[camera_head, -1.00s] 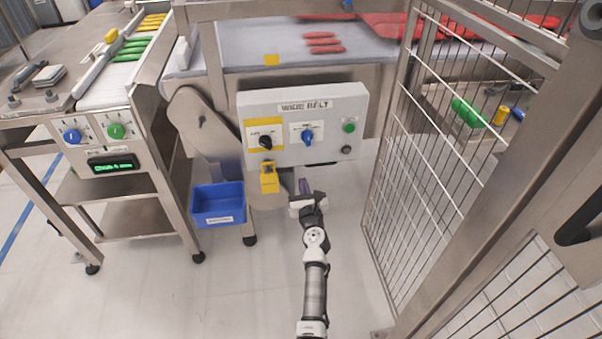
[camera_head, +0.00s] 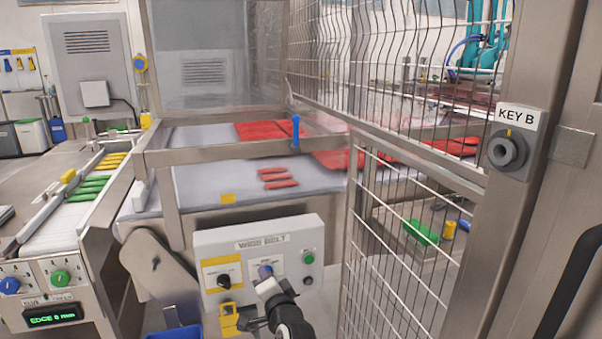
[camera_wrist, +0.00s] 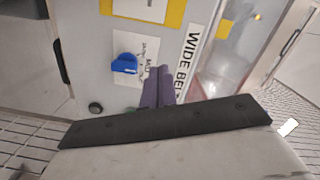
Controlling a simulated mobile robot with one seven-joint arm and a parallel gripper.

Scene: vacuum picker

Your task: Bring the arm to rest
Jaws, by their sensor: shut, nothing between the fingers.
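My gripper (camera_head: 265,272) is in front of the grey WIDE BELT control panel (camera_head: 305,234), low in the head view. Its narrow purple fingers (camera_wrist: 158,80) are together with nothing between them. In the wrist view they point toward the panel, beside the blue selector knob (camera_wrist: 125,63). There they look apart from the knob, but I cannot tell the depth gap. In the head view the fingers overlap the blue knob's area and mostly hide it. My arm reaches up from the bottom edge.
The panel also carries a black knob (camera_head: 223,281), a green button (camera_head: 309,257) and a yellow lockout piece (camera_head: 229,318). A mesh fence (camera_head: 400,235) stands close on the right. A blue bin (camera_head: 174,334) is at the bottom edge. Red pieces (camera_head: 277,179) lie on the belt.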

